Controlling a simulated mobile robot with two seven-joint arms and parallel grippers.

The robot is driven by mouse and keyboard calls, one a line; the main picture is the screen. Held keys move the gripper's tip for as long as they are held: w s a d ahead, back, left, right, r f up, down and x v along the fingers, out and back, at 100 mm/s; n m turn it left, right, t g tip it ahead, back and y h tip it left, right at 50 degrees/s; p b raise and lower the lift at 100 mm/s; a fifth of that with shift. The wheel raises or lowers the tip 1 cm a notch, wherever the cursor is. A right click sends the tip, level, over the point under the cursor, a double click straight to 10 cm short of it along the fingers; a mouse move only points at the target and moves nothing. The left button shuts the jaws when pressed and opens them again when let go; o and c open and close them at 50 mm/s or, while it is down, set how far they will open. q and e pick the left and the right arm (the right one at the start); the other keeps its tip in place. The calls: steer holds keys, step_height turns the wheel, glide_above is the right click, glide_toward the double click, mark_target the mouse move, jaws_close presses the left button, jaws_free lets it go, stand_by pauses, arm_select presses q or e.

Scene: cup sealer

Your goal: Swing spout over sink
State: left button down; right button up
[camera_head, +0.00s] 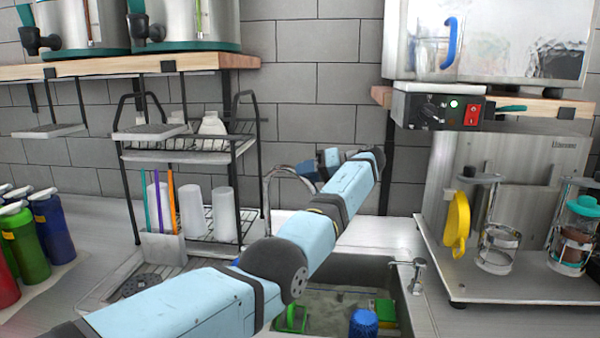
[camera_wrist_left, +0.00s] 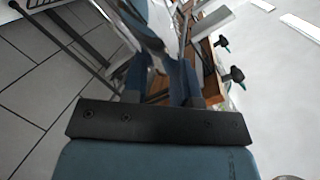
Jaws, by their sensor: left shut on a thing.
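The sink's spout (camera_head: 270,180) is a curved metal tube that rises behind the basin and bends to the right at the top. My left gripper (camera_head: 322,163) is at the right end of that bend and is shut on the spout. In the left wrist view the bright metal spout (camera_wrist_left: 158,28) runs up from between the blue fingers of my left gripper (camera_wrist_left: 160,78). The sink (camera_head: 385,268) lies below, partly hidden by my left arm. My right gripper is not in view.
A wire rack with white cups (camera_head: 193,210) stands left of the spout. Green and blue objects, including a blue scrubber (camera_head: 363,324), lie in the sink. A small tap (camera_head: 416,273) stands at its right edge. A metal stand with glass jars (camera_head: 497,249) is farther right.

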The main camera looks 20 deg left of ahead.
arm_select(q)
steer(key=shift+f, duration=0.1)
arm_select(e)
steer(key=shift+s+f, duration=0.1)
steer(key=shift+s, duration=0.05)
arm_select(q)
steer(key=c, duration=0.9)
jaws_free()
steer(key=shift+c, duration=0.2)
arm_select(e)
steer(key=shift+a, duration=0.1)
